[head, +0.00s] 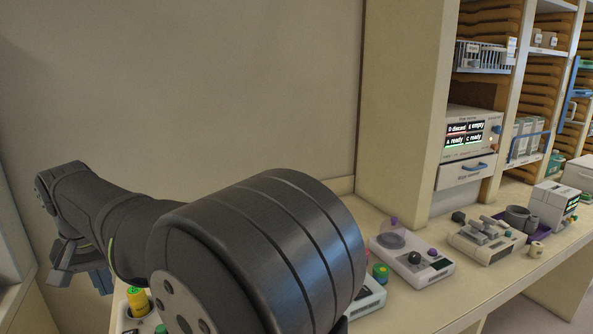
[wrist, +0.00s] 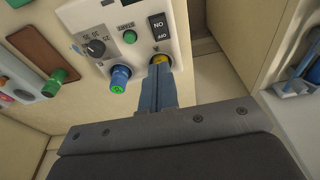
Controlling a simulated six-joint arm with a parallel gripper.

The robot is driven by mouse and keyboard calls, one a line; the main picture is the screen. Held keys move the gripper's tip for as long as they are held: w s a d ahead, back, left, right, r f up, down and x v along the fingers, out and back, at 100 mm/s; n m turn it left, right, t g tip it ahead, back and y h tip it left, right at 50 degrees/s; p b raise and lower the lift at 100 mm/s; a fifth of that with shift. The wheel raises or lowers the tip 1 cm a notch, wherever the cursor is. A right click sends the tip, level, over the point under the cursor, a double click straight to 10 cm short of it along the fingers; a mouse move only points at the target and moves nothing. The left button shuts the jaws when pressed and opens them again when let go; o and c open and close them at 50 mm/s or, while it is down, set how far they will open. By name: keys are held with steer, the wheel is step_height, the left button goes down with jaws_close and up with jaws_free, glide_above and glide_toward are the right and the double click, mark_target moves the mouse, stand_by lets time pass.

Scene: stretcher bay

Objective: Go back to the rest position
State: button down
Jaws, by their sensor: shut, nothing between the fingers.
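My gripper (head: 101,281) is at the left of the head view, at the end of my dark arm, with its blue fingers pointing down. In the wrist view my gripper (wrist: 159,78) has its two blue fingers shut together with nothing between them. Beyond the fingertips is a white device panel (wrist: 122,62) with a black dial, a green button, a black on/off switch and a blue knob (wrist: 120,78). A yellow round part (wrist: 161,59) shows just past the fingertips; whether they touch it I cannot tell.
To the right are a white device with a purple dish (head: 412,262), a device with grey parts (head: 487,240) and a cabinet with a lit screen (head: 467,134). The wall behind my arm is bare.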

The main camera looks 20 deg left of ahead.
steer(key=shift+w+a+f, duration=0.1)
steer(key=shift+f, duration=0.6)
steer(key=shift+w+a+f, duration=0.1)
steer(key=shift+f, duration=0.55)
steer(key=c, duration=1.7)
jaws_free()
steer(key=shift+w+d+r, duration=0.1)
steer(key=shift+w+r, duration=0.05)
steer(key=shift+w, duration=0.1)
steer(key=o, duration=1.7)
steer(key=w+d+r+g+h, duration=0.1)
steer(key=w+d+r, duration=0.4)
steer(key=w+d, duration=0.3)
steer(key=w, duration=0.4)
steer(key=shift+d+r, duration=0.2)
step_height(320, 180, down, 10)
steer(key=shift+w+d+r, duration=0.15)
steer(key=shift+d, duration=0.05)
step_height(320, 180, up, 10)
